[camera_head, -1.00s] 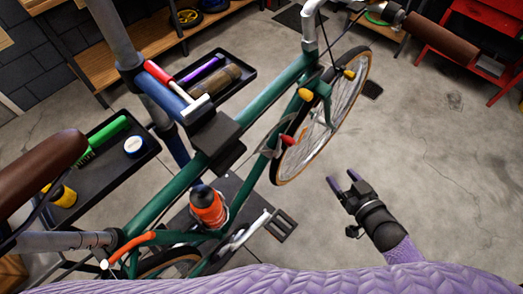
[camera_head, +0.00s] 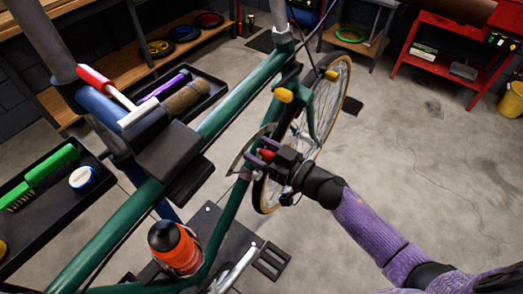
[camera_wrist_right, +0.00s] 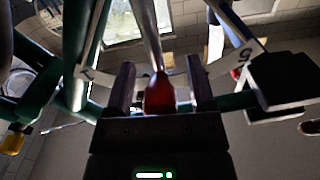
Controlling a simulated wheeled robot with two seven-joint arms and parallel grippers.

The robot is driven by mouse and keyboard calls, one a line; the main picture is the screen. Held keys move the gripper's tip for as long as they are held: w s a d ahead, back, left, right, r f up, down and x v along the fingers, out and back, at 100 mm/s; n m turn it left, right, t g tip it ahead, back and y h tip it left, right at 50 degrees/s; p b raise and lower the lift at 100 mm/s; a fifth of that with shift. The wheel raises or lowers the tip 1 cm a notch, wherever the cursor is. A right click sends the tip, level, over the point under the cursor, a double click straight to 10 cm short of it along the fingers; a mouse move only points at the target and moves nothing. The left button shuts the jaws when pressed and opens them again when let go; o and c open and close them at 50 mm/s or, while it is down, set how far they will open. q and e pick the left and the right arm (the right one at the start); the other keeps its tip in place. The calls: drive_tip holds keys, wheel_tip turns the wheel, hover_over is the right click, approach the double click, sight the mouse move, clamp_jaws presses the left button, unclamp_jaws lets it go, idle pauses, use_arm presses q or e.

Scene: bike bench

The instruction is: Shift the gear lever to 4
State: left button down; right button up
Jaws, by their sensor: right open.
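The gear lever has a red knob (camera_head: 267,155) and sits on the green bike frame (camera_head: 228,205) beside a grey curved plate (camera_head: 243,152). My right gripper (camera_head: 261,151) is at the lever with its purple fingers on either side of the knob. In the right wrist view the red knob (camera_wrist_right: 160,95) and its metal stem stand between the two open fingers (camera_wrist_right: 160,88). The lever's present number cannot be read. My left gripper is out of view.
An orange bottle (camera_head: 175,248) sits on the frame below. A black tool tray (camera_head: 205,90) holds a red-handled hammer (camera_head: 108,85) and other tools at upper left. Yellow knobs (camera_head: 283,95) and the wheel (camera_head: 335,110) are close above.

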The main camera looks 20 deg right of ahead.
clamp_jaws()
idle(1.4)
